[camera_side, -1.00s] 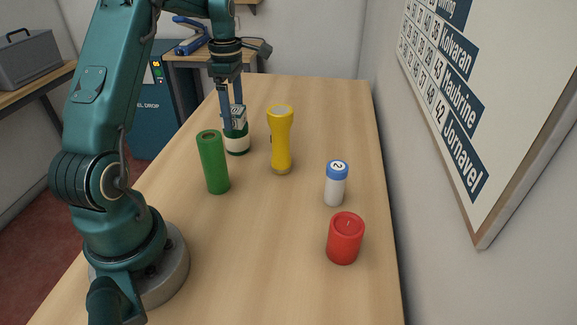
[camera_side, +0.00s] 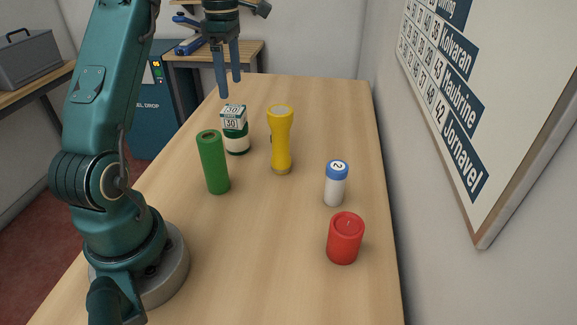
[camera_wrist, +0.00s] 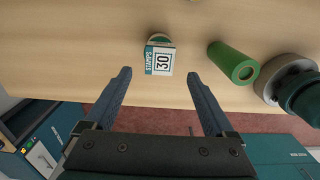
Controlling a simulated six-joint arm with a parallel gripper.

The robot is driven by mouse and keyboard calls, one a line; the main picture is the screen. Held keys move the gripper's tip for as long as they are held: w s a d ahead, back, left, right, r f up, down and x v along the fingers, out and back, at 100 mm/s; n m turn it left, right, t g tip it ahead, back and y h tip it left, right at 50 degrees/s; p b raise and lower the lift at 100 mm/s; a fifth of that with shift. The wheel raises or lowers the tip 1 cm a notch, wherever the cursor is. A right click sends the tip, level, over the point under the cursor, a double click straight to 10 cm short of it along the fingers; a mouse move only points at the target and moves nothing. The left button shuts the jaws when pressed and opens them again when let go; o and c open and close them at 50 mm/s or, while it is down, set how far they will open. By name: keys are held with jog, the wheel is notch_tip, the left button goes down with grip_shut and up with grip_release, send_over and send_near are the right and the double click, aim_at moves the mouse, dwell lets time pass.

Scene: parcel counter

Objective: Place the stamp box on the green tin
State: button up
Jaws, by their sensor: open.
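The stamp box (camera_side: 233,117), a small white and dark green box marked 30, rests on top of the green tin (camera_side: 237,145), which has a pale band. In the wrist view the stamp box (camera_wrist: 160,61) covers most of the tin, whose green and pale rim (camera_wrist: 158,38) shows behind it. My gripper (camera_side: 229,88) is open and empty above the box, clear of it. In the wrist view my gripper (camera_wrist: 158,76) has its fingers spread wide, with nothing between the tips.
A green cylinder (camera_side: 213,164) stands just in front of the tin, and a yellow torch (camera_side: 281,143) to its right. A white bottle with a blue cap (camera_side: 336,185) and a red candle (camera_side: 345,240) stand farther right. The counter's far end (camera_side: 320,90) is clear.

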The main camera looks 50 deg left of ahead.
jog(key=s+d+r+m+t+y, duration=0.1)
jog(key=d+r+m, duration=0.2)
jog(key=d+m, duration=0.35)
jog(key=s+d+r+m+t, duration=0.2)
jog(key=d+m, duration=0.4)
jog(key=d, duration=0.2)
jog(key=s+d+f+m+t+h, duration=0.1)
jog(key=s+d+f+m, duration=0.4)
jog(key=s+d+m, duration=0.5)
jog(key=m+t, duration=0.1)
jog(key=m, duration=0.3)
jog(key=shift+d+t, duration=0.15)
jog(key=shift+t, duration=0.15)
